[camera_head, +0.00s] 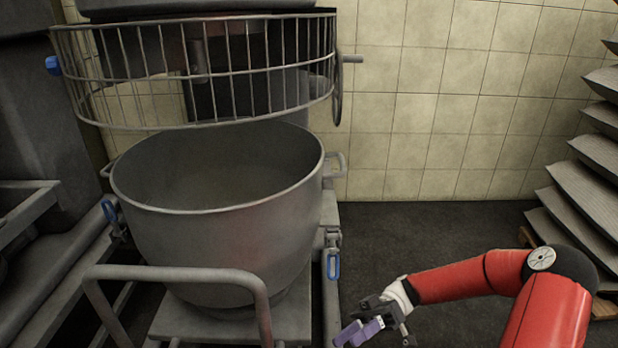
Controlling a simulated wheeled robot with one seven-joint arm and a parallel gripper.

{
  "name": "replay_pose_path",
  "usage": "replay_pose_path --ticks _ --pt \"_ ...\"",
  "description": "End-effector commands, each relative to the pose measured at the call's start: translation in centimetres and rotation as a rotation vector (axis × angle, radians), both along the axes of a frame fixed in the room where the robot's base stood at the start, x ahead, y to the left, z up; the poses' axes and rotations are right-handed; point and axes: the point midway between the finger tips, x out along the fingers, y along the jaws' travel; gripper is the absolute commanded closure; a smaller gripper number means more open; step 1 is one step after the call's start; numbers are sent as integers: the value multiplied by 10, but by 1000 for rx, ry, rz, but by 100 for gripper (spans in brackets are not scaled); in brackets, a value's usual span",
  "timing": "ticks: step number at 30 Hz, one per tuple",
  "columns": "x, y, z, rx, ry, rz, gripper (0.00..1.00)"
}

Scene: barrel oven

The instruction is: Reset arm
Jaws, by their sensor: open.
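My gripper (362,332) is at the lower middle of the head view, at the end of my red arm, which comes in from the lower right. Its purple fingers are open, and I see nothing between them. It is to the right of the mixer's bowl and trolley, low over the dark floor, and apart from them as far as I can tell.
A large grey mixing bowl (230,235) stands on a wheeled frame under a wire guard (200,75). A tubular handle (185,275) juts forward. Stacked sacks (590,190) stand at the right. Dark floor (430,235) between is clear.

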Motion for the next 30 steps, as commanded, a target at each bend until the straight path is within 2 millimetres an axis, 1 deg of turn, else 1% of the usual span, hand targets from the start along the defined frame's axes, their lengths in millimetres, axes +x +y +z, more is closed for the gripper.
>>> replay_pose_path --ticks 5,8,10,14,17,21,23,27,30 --pt "-13 7 0 -282 6 61 59" --pt "-23 7 1 -507 4 82 59" --pt "-30 6 2 -686 -6 80 59" --pt "-40 -2 10 -999 -38 27 59" --pt "-46 -9 20 -1214 -73 -57 59" --pt "-52 -22 40 -1465 -136 -237 59" --pt "-55 -27 51 -1550 -165 -333 59" --pt "-63 -38 79 -1688 -229 -595 59" --pt "-70 -45 100 -1729 -267 -802 59"
